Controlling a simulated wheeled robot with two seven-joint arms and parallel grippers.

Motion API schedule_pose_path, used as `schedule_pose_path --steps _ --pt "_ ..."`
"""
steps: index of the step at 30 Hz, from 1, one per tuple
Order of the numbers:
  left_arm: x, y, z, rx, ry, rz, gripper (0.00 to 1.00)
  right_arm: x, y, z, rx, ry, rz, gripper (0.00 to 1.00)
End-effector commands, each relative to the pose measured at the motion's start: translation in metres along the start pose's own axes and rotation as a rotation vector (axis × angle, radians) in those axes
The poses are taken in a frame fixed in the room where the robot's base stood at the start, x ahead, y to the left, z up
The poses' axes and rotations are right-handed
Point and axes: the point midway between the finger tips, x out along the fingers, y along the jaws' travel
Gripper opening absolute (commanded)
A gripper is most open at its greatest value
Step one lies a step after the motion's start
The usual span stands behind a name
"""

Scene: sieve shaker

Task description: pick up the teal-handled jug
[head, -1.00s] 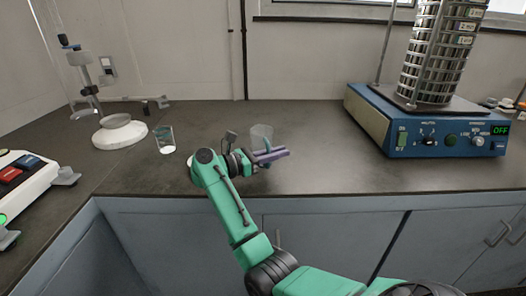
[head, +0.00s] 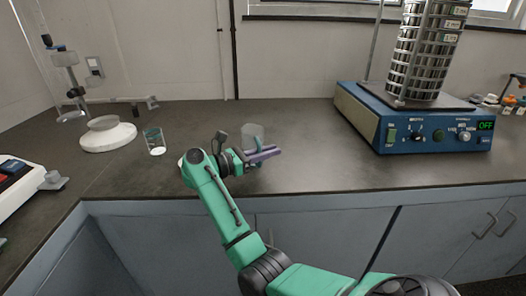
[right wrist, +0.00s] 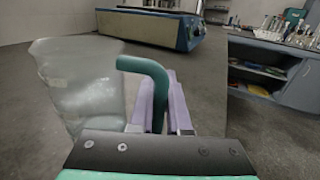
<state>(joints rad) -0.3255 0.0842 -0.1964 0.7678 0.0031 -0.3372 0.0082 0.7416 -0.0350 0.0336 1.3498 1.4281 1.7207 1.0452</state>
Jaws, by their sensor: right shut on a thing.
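The teal-handled jug (head: 252,132) is a clear, see-through vessel on the dark bench, near the middle of the head view. In the right wrist view its clear body (right wrist: 75,85) fills the left side, and its teal handle (right wrist: 150,72) stands between the purple fingers. My right gripper (head: 264,154) is shut on the handle; it also shows in the right wrist view (right wrist: 160,105). The jug looks upright. I cannot tell whether its base touches the bench, as the gripper hides part of it. My left gripper is not in view.
A glass beaker (head: 154,141) stands left of my right arm. The blue sieve shaker (head: 415,120) carries a tall sieve stack (head: 425,55) on the right. The bench between jug and shaker is clear.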

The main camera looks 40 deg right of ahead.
Motion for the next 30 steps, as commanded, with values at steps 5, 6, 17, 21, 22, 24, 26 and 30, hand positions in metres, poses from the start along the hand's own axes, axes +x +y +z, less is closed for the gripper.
schedule_pose_path --steps 5,6,17,21,22,24,26,30 --pt "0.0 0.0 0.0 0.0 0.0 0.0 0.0 0.0 0.0 0.007 0.003 -0.001 0.0 0.0" --pt "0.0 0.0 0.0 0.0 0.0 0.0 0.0 0.0 0.0 0.009 0.003 -0.001 0.0 0.0" --pt "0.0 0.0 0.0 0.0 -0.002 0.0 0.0 0.0 0.0 0.052 0.006 0.0 0.0 0.0" --pt "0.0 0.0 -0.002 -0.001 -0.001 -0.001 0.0 0.0 0.0 0.075 0.006 0.0 0.0 0.0" --pt "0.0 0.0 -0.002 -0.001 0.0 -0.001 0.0 0.0 0.0 0.08 0.005 0.0 0.001 0.0" --pt "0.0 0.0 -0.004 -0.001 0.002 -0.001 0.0 0.0 0.0 0.092 0.006 0.0 0.001 0.0" --pt "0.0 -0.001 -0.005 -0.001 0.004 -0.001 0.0 0.0 0.0 0.102 0.006 0.001 0.0 0.0" --pt "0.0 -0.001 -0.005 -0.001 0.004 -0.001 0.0 0.0 0.0 0.125 0.005 0.0 0.0 0.0"
